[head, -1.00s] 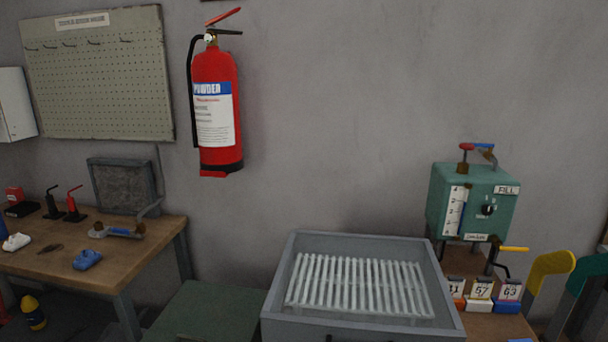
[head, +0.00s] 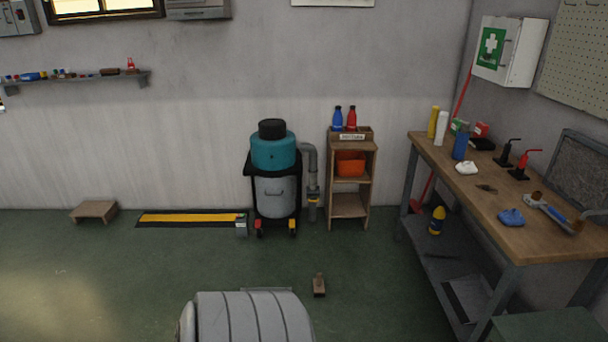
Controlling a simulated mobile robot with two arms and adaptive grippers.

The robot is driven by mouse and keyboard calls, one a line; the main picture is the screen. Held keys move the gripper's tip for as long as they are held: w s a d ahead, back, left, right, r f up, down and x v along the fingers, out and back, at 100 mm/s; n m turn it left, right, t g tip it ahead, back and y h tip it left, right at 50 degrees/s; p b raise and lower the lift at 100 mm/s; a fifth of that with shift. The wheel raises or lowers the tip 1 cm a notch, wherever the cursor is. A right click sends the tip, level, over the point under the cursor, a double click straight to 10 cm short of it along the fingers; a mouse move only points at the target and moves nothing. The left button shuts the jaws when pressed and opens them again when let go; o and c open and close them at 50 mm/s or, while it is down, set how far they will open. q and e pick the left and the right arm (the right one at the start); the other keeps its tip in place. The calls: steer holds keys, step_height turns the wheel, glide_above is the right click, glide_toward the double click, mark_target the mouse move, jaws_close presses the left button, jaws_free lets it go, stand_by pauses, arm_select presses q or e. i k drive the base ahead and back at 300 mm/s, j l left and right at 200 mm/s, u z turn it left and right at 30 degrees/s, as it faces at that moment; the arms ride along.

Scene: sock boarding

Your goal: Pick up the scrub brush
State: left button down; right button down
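I cannot clearly pick out a scrub brush. A small brown wooden piece with a short upright part (head: 319,286) sits on the green floor, but it is too small to tell what it is. A flat dark brown item (head: 487,188) lies on the wooden workbench (head: 530,237) at the right and is also unclear. Neither of my grippers is in view.
A grey ribbed rounded object (head: 250,318) fills the bottom centre. A teal and grey vacuum (head: 273,155) and a wooden shelf stand (head: 350,205) stand by the wall. A low wooden step (head: 94,210) is at left. The left floor is mostly clear.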

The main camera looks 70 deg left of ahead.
mark_target(318, 283)
steer(key=u, duration=2.2)
steer(key=i, duration=0.15)
